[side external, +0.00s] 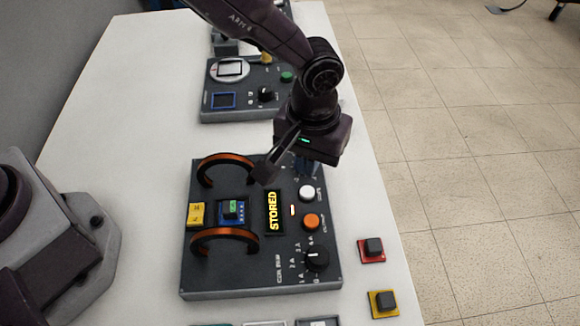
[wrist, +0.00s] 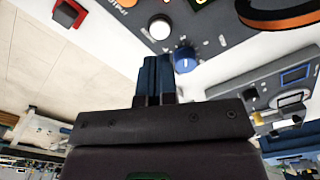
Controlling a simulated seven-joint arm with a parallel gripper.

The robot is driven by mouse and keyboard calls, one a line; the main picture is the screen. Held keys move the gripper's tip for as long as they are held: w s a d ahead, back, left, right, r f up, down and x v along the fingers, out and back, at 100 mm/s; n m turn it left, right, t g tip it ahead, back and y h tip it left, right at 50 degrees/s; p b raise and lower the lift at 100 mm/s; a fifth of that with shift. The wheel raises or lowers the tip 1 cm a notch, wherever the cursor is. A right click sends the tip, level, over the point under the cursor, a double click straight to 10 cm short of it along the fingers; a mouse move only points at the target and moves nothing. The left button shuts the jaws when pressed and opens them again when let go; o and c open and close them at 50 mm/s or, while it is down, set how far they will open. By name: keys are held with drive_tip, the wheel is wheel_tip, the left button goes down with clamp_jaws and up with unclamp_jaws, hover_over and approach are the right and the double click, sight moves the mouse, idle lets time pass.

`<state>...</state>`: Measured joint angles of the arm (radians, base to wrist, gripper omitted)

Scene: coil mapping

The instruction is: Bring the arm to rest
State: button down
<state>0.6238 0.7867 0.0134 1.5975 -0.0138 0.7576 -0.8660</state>
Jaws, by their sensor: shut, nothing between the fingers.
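My gripper (wrist: 157,78) shows in the wrist view with its two dark blue fingers together and nothing between them. In the side view my arm reaches over the right back edge of the dark coil panel (side external: 240,280), and the wrist hides part of that edge. The panel carries two orange coil rings, one of them the front ring (side external: 225,237), a small blue device (side external: 232,212) between them, a display (side external: 273,212) reading STORED, a white button (side external: 307,192), an orange button (side external: 311,221) and a black knob (side external: 317,260). A blue knob (wrist: 185,59) shows near my fingertips in the wrist view.
A second dark panel (side external: 235,112) with a round dial stands behind on the white table (side external: 120,110). A red-based button (side external: 372,249) and a yellow-based button (side external: 383,303) sit near the table's right edge. Further items show at the bottom edge. Tiled floor lies to the right.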

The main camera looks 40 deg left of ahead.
drive_tip(key=shift+m, duration=0.3)
drive_tip(key=s+a+m, duration=0.2)
drive_tip(key=shift+s+a+r+g+y, duration=0.1)
drive_tip(key=shift+s+a+g+y, duration=0.05)
drive_tip(key=shift+s+g+y, duration=0.2)
drive_tip(key=s+a+r+t, duration=0.3)
drive_tip(key=s+a+r, duration=0.4)
drive_tip(key=a+r, duration=0.5)
drive_tip(key=s+a+r+t, duration=0.3)
drive_tip(key=s+a+r, duration=0.5)
drive_tip(key=a+r, duration=0.3)
drive_tip(key=shift+a+r, duration=0.35)
drive_tip(key=shift+a, duration=0.2)
